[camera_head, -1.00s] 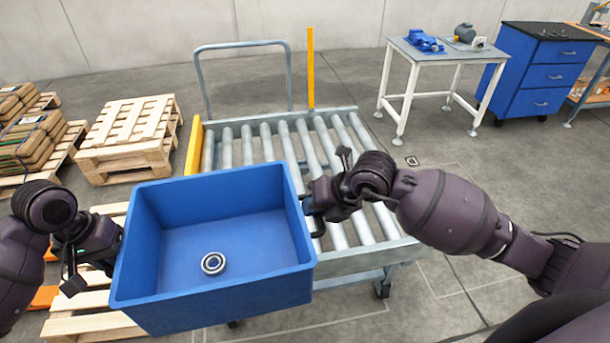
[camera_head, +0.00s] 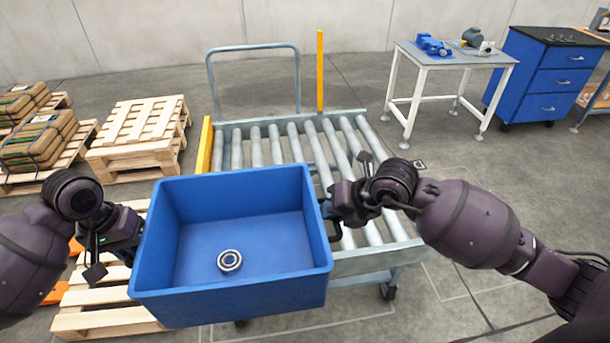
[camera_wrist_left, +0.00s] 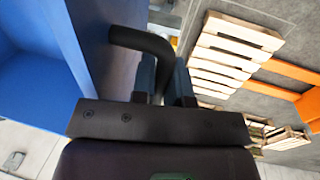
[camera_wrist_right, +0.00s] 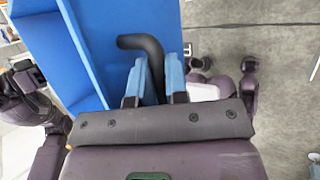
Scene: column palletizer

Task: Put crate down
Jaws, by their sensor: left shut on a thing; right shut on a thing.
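The blue crate (camera_head: 232,296) is held level between my two grippers, in front of the roller cart. A metal ring-shaped part (camera_head: 230,261) lies on its floor. My left gripper (camera_head: 136,228) is shut on the crate's left side handle, a dark bent bar (camera_wrist_left: 150,42) seen in the left wrist view. My right gripper (camera_head: 330,210) is shut on the right side handle, a dark bar (camera_wrist_right: 145,42) in the right wrist view. The crate's underside is hidden, and it covers the near left part of the roller bed.
The roller cart (camera_head: 292,142) has bare rollers, a yellow post (camera_head: 320,70) and a yellow side rail (camera_head: 204,146). A wooden pallet (camera_head: 100,318) lies below left. Another pallet stack (camera_head: 140,130) and loaded pallets stand farther left. A white-legged table (camera_head: 450,62) stands back right.

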